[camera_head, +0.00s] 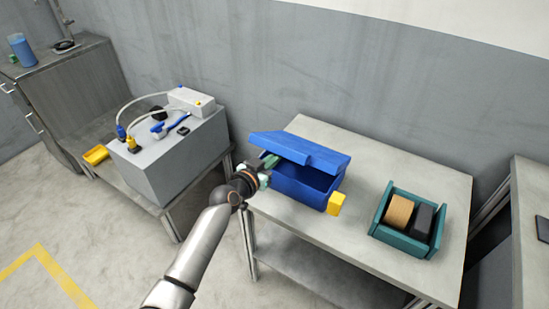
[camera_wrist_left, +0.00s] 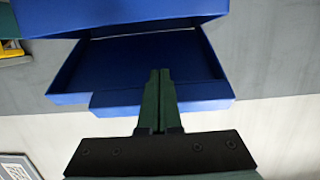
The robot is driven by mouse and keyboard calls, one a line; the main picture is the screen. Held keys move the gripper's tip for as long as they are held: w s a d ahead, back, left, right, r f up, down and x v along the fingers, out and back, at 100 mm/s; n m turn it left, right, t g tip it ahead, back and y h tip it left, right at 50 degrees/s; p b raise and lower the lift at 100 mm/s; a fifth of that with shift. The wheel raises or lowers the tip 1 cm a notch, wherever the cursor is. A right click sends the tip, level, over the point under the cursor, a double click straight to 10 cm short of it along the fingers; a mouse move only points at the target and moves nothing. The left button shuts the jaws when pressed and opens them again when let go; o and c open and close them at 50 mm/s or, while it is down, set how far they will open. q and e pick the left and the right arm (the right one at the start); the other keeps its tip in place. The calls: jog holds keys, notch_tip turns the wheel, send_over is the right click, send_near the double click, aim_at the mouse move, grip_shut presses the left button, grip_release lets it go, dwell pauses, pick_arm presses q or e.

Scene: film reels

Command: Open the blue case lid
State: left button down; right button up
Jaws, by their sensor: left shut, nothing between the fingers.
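The blue case (camera_head: 301,183) stands on the middle table, with a yellow block at its front right corner. Its lid (camera_head: 303,150) is raised and tilted, with a dark gap between lid and box on the right. My left gripper (camera_head: 269,161) is at the case's left end, its fingers close to the lid's edge; I cannot tell whether they touch it. In the left wrist view the green fingers (camera_wrist_left: 157,80) are together with nothing between them, in front of a blue hollow part (camera_wrist_left: 150,62) of the case. My right gripper is not in view.
A teal tray (camera_head: 379,233) with a tan reel (camera_head: 399,211) and a dark block (camera_head: 422,220) stands right of the case. A grey box (camera_head: 168,158) with cables and a blue-handled tool is on the left bench. The table's back right is clear.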

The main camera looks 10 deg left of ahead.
aim_at(281, 142)
pick_arm(q)
jog(key=shift+w+d+r+p, duration=0.15)
jog(key=shift+w+d+r, duration=0.2)
jog(key=shift+w+r, duration=0.5)
jog(key=shift+w+d+r+p, duration=0.15)
jog(key=shift+w+d+r, duration=0.15)
jog(key=shift+w+r, duration=0.5)
jog(key=shift+w+f, duration=0.1)
jog(key=shift+f, duration=0.05)
jog(key=shift+w+d+r+b, duration=0.25)
jog(key=shift+w+r+b, duration=0.05)
jog(key=shift+w, duration=0.35)
jog(key=shift+w+d+r+b, duration=0.2)
jog(key=shift+w+r+b, duration=0.05)
jog(key=shift+w, duration=0.45)
jog(key=shift+w+d+r+b, duration=0.25)
jog(key=shift+w+r+b, duration=0.05)
jog(key=shift+w, duration=0.35)
